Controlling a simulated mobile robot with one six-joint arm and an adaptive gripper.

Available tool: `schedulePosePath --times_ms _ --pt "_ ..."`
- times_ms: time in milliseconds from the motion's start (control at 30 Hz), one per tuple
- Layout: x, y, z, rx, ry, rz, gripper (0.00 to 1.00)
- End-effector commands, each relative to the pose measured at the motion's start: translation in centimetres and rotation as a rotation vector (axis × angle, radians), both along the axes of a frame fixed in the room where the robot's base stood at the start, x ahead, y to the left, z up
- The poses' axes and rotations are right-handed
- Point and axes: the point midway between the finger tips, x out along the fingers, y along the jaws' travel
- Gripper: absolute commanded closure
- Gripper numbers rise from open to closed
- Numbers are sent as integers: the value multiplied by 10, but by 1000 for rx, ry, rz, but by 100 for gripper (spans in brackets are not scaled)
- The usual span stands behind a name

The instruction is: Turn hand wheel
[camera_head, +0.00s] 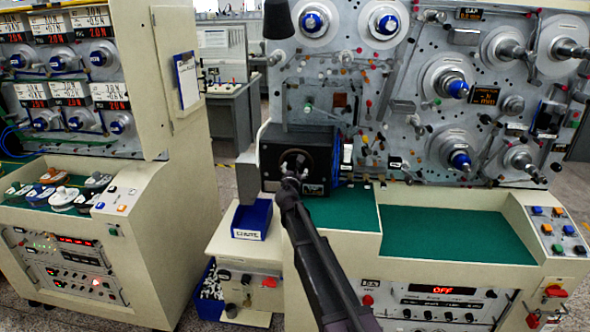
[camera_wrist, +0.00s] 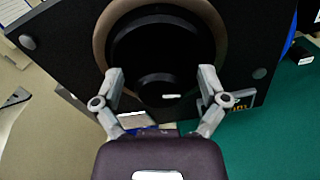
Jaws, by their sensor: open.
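The hand wheel is a dark round wheel with a brownish rim (camera_wrist: 104,38) on the front of a black box; it fills the upper middle of the wrist view. In the head view the black box (camera_head: 268,152) stands on the green worktop of the right-hand machine, and the wheel is partly hidden behind my gripper (camera_head: 291,172). In the wrist view my gripper (camera_wrist: 160,82) is open, its two fingers spread on either side of the wheel's lower part. Nothing is held between them. I cannot tell whether the fingertips touch the wheel.
A blue bin (camera_head: 252,220) stands left of the black box. The green worktop (camera_head: 450,232) is clear to the right. The upright panel (camera_head: 400,125) behind carries several spindles and reels. Another machine (camera_head: 165,215) stands at the left, with a floor gap between.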

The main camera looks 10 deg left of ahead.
Motion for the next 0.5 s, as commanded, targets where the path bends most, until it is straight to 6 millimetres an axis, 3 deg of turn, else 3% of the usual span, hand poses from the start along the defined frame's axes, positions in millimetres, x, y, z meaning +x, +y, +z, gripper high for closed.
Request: schedulePosePath --times_ms 367,500 --pt "3 0 0 0 0 0 7" --pt "3 -1 0 0 0 0 46"
